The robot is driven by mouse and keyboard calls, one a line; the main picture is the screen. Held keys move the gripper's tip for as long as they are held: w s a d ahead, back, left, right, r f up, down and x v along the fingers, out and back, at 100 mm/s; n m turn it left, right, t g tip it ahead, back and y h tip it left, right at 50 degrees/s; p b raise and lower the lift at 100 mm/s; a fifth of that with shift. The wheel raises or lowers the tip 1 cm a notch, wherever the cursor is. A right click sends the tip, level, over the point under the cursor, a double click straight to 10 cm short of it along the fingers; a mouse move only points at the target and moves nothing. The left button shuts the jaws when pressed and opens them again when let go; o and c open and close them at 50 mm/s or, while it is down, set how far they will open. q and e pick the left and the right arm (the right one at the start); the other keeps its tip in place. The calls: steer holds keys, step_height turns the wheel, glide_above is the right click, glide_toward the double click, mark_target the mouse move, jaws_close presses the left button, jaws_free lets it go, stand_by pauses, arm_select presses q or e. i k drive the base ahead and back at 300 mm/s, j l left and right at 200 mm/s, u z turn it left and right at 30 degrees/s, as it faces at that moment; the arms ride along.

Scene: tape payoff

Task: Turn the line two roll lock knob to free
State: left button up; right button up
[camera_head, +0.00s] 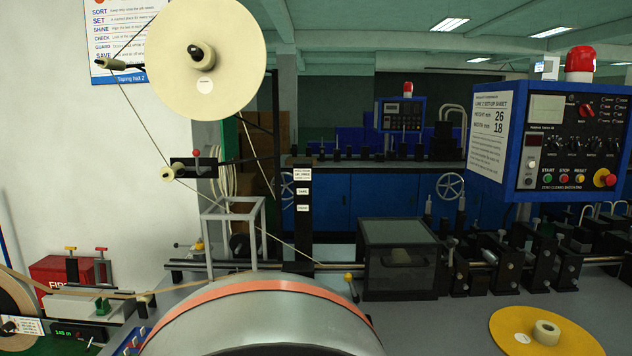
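A large cream tape roll (222,95) hangs upright on a black arm at upper left. A dark hub knob (203,55) sticks out from its centre; it may be the roll lock knob, but I see no lock or free marking on it. Tape runs from the roll, past a small roller at left, down to the bench machine. The sheet (491,125) beside the blue control box (545,140) reads line 2. Neither of my grippers is in view.
A large metal drum (262,318) with an orange band fills the bottom middle. A clear-sided box (398,262) and black roller stands line the bench. A yellow disc (535,335) with a small tape roll lies at lower right.

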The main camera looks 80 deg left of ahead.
mark_target(192, 49)
steer(key=u, duration=2.8)
